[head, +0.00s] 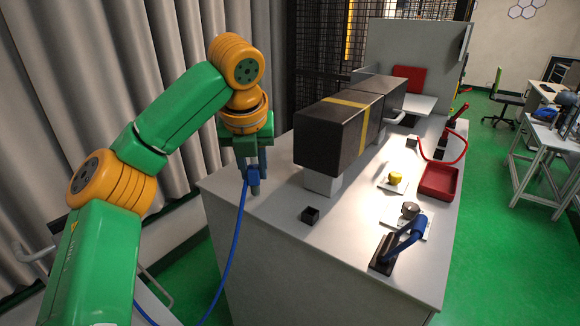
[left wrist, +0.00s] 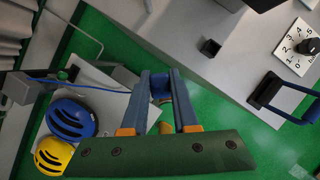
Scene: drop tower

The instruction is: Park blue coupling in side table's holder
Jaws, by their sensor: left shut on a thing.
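My left gripper (head: 254,178) is shut on the blue coupling (head: 252,175), in the air beside the left edge of the grey bench. A blue hose (head: 237,245) hangs from the coupling toward the lower left. In the left wrist view the coupling (left wrist: 161,86) shows between the fingertips, partly hidden by them. The side table (left wrist: 100,80) is at the left of that view, below the gripper. A dark fitting (left wrist: 70,72) is at its edge near the hose; I cannot tell whether it is the holder. My right gripper is not in view.
A small black open box (head: 310,215) stands on the bench (head: 270,205). A large dark block (head: 335,135), a blue-handled lever (head: 405,240) and a red tray (head: 438,182) are there too. A blue helmet (left wrist: 72,118) and a yellow helmet (left wrist: 53,155) lie at the side table.

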